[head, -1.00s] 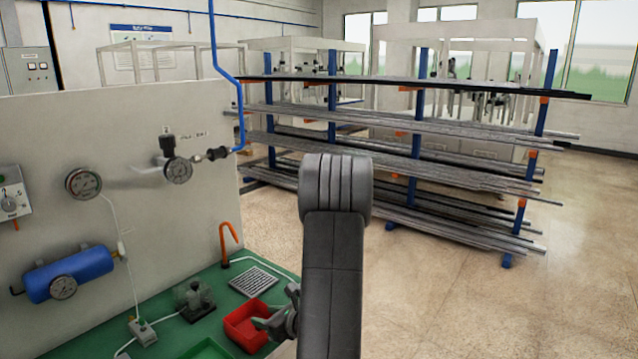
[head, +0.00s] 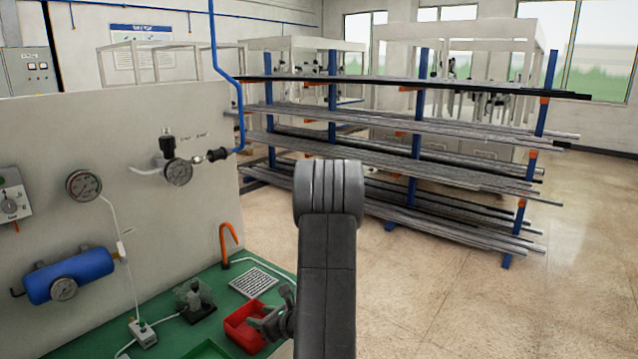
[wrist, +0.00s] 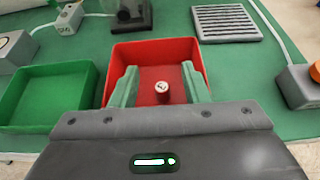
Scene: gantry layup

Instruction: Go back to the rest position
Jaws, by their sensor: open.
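My gripper (wrist: 160,90) is open in the wrist view, its two green-tinted fingers apart over the near part of a red bin (wrist: 150,50). A small round piece with a pale, marked top (wrist: 162,88) shows between the fingers, inside the red bin; the fingers do not appear to touch it. In the head view the gripper (head: 262,325) shows at the red bin (head: 238,322), partly hidden by my arm.
A green bin (wrist: 45,95) stands left of the red one on the green bench (wrist: 172,20). A grey grille (head: 253,281), a dark block device (head: 196,300) and an orange hook (head: 226,240) are close by. A bar rack (head: 416,150) stands behind.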

